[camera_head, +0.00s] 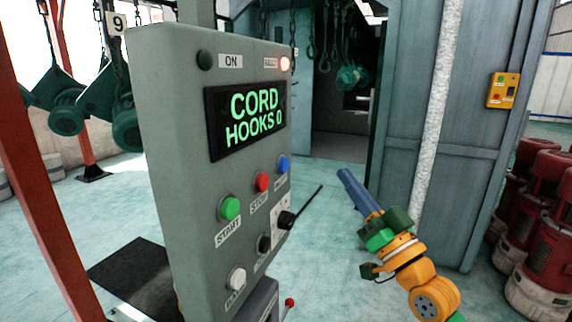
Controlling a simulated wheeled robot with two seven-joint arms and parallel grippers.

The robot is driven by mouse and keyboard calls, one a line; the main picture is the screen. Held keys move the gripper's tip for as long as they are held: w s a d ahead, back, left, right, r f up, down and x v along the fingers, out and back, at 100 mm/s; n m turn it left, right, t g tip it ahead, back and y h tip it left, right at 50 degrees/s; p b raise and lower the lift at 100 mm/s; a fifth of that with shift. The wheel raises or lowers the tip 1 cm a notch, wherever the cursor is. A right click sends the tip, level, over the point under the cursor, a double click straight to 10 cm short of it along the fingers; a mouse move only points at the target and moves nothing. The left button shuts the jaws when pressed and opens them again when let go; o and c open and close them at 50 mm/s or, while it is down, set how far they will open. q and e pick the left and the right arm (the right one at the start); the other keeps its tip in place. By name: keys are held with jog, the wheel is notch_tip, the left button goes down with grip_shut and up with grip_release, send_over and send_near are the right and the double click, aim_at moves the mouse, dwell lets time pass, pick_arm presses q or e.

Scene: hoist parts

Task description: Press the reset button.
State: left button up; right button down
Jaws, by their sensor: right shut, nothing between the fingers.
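A grey control panel (165,130) stands upright at the centre left, its face turned to the right. The blue button (283,163) is at the right of its button row; its small label is hard to read. Beside it are the red STOP button (262,182) and green START button (230,208). My right gripper (345,176) is right of the panel, its blue-grey fingers shut, empty and pointing up and left. In the picture its tip is clear of the blue button, with a gap between. My left gripper is out of view.
A thin black rod (308,205) sticks out below the blue button, toward my gripper. Red machines (545,250) stand at the right. Open floor lies between panel and grey cabin (470,130).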

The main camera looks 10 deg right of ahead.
aim_at(284, 165)
jog(key=w+a+p, duration=0.1)
jog(key=w+a, duration=0.4)
jog(key=a, duration=0.2)
jog(key=shift+w+p, duration=0.15)
jog(key=shift+p, duration=0.15)
jog(key=shift+f, duration=0.1)
dwell(1.7)
jog(key=shift+w+a, duration=0.2)
jog(key=shift+a, duration=0.1)
jog(key=shift+w+a, duration=0.25)
jog(key=shift+a, duration=0.1)
dwell(0.7)
jog(key=shift+d, duration=0.1)
jog(key=shift+s+d, duration=0.45)
jog(key=shift+d, duration=0.1)
